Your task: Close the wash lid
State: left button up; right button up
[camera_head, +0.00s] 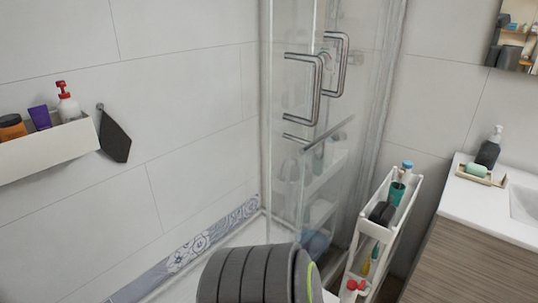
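No lid that I can clearly identify as the wash lid shows in the head view. On the top tier of the narrow white cart (352,262) stand a teal-green bottle (396,194) and, right behind it, a small item with a blue-grey top (407,165). They are too small to tell whether either is the wash or whether a lid is open. Neither of my grippers is in view.
A dark ribbed grey object (250,275) fills the bottom middle. The glass shower door (295,180) with metal handles (318,90) stands left of the cart. A vanity (470,240) with a black pump bottle (488,150) is right. A wall shelf (45,150) holds several bottles.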

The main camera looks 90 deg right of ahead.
aim_at(360, 287)
jog(key=z, duration=0.45)
jog(key=k+z, duration=0.15)
jog(key=z, duration=0.8)
jog(key=k+z, duration=0.1)
jog(key=z, duration=0.4)
jog(key=j+z, duration=0.1)
jog(key=z, duration=0.3)
jog(key=i+j+z, duration=0.1)
jog(key=z, duration=0.35)
jog(key=j+z, duration=0.1)
jog(key=z, duration=0.3)
jog(key=j+z, duration=0.15)
jog(key=z, duration=0.3)
jog(key=i+j, duration=0.05)
